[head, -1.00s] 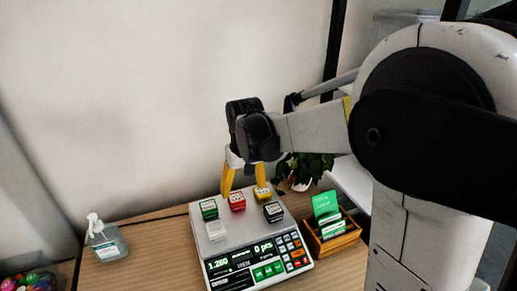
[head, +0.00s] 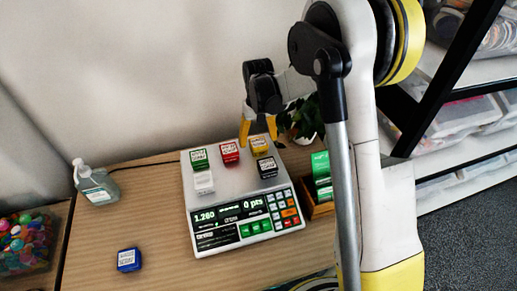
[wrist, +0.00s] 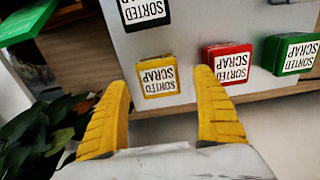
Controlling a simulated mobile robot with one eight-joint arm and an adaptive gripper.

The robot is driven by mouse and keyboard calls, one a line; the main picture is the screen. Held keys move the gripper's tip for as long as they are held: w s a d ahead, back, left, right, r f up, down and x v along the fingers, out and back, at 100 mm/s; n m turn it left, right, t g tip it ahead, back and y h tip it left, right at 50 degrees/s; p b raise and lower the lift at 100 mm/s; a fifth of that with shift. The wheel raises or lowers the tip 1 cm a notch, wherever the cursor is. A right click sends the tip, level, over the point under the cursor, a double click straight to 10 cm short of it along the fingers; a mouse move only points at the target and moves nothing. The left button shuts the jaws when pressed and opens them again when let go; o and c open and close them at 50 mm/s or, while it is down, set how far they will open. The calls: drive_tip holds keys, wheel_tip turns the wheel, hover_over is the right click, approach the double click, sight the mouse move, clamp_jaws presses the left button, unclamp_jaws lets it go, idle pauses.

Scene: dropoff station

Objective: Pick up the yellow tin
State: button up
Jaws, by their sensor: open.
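The yellow tin (head: 259,146) sits at the back right of the scale's plate, its "SORTED SCRAP" label facing up. In the wrist view the yellow tin (wrist: 158,76) lies at the gap between my fingertips, closer to the left one, with nothing gripped. My gripper (head: 258,137) is open with its yellow fingers pointing down at the tin; it also shows in the wrist view (wrist: 162,88). I cannot tell whether the fingertips reach down beside the tin.
The scale (head: 240,215) also holds a red tin (head: 230,153), a green tin (head: 200,159), a white tin (head: 204,183) and a black tin (head: 266,167). A blue tin (head: 129,260), sanitizer bottle (head: 97,186) and plant (head: 302,120) stand around it.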

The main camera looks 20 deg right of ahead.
sight(259, 142)
wheel_tip(259, 142, down, 4)
drive_tip(key=shift+r+b, duration=0.1)
drive_tip(key=shift+b, duration=0.5)
drive_tip(key=shift+d+r, duration=0.1)
